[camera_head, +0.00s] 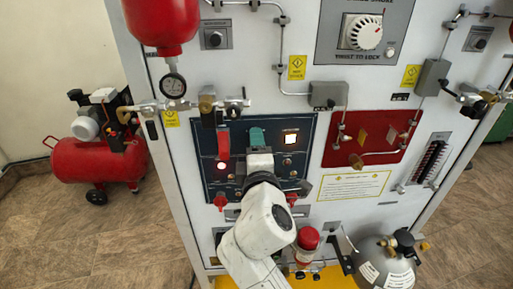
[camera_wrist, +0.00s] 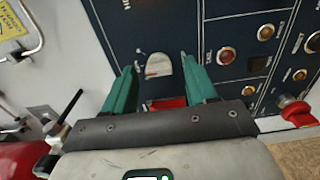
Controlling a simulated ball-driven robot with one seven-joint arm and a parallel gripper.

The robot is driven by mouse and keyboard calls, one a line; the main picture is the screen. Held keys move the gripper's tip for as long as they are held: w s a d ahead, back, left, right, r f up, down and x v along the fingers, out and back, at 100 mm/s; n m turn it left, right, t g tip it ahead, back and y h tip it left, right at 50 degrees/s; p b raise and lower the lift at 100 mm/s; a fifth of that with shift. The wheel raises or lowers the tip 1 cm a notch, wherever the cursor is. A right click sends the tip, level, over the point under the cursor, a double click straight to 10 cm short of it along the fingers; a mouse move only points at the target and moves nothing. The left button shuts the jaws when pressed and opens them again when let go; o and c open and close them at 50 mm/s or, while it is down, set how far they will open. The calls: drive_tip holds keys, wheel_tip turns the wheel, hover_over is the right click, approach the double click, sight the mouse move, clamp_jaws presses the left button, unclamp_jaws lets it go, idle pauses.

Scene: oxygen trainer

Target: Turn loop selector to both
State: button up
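My gripper (camera_head: 257,138) is in front of the dark blue control panel (camera_head: 205,143), with my arm covering the panel's middle. In the wrist view its two green fingers (camera_wrist: 160,68) stand apart, pointing at the panel (camera_wrist: 225,12). A pale, round-topped plate (camera_wrist: 158,64) shows between the fingertips. A red part (camera_wrist: 180,101) shows lower between the fingers, mostly hidden by the gripper body. I cannot read a label that identifies the loop selector, nor tell whether the fingers touch anything.
A red knob (camera_wrist: 298,112) is right of the gripper in the wrist view. A red plate (camera_head: 345,150) with pipes adjoins the panel. A grey cylinder (camera_head: 385,265) stands lower right.

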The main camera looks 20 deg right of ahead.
drive_tip(key=b+v, duration=0.1)
drive_tip(key=v, duration=0.9)
drive_tip(key=shift+s+b, duration=0.4)
drive_tip(key=shift+a, duration=0.1)
drive_tip(key=s+d+f+m+g, duration=0.4)
drive_tip(key=d+f, duration=0.1)
drive_tip(key=f, duration=0.4)
drive_tip(key=s+d+f+m+g, duration=0.4)
drive_tip(key=d+f, duration=0.1)
drive_tip(key=f, duration=0.4)
drive_tip(key=s+f+m+g+y, duration=0.2)
drive_tip(key=s+f, duration=0.4)
drive_tip(key=s, duration=0.4)
drive_tip(key=s+d+f+m+g+y, duration=0.1)
drive_tip(key=s+f+m+g+y, duration=0.2)
drive_tip(key=s+f+g, duration=0.3)
drive_tip(key=s+f+m, duration=0.1)
drive_tip(key=s, duration=0.2)
drive_tip(key=shift+s+d+f+m, duration=0.2)
drive_tip(key=shift+s+f+m, duration=0.1)
drive_tip(key=shift+s+m, duration=0.1)
